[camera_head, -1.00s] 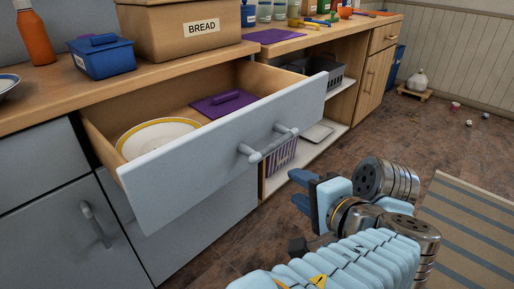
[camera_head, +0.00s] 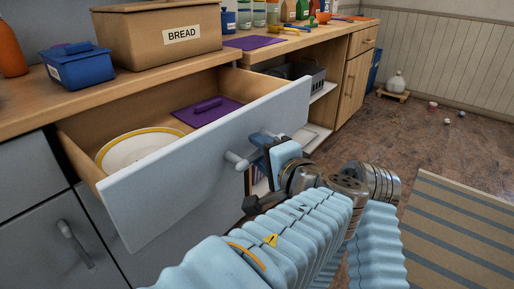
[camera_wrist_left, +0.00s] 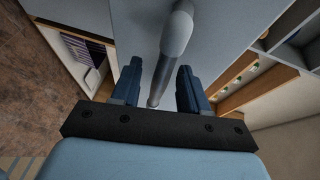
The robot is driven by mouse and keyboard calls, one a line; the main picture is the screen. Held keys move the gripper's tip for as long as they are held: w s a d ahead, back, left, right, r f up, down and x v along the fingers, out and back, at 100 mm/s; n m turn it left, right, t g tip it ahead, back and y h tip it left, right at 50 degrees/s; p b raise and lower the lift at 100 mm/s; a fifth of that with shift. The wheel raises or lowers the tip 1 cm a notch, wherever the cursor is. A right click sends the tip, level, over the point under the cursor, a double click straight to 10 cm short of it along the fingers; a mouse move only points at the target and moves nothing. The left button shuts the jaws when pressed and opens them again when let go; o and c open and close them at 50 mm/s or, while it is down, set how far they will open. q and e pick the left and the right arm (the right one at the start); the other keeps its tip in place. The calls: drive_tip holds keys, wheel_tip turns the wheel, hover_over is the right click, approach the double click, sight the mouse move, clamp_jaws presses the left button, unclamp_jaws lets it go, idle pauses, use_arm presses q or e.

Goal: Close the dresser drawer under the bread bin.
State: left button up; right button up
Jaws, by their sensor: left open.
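The drawer (camera_head: 150,196) under the bread bin (camera_head: 130,35) stands pulled out, with its grey front facing me. Its bar handle (camera_head: 237,160) is partly hidden behind my left gripper (camera_head: 264,150). My left gripper is open at the handle. In the left wrist view, the dark blue fingers (camera_wrist_left: 158,80) stand on either side of the grey handle bar (camera_wrist_left: 172,45), with gaps showing beside it. My right gripper is not in view.
A blue container (camera_head: 78,68) stands on the wooden counter. A striped rug (camera_head: 460,235) lies on the floor at right.

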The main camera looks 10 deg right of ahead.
use_arm(q)
drive_tip(key=shift+w, duration=0.2)
drive_tip(key=shift+c, duration=0.2)
clamp_jaws()
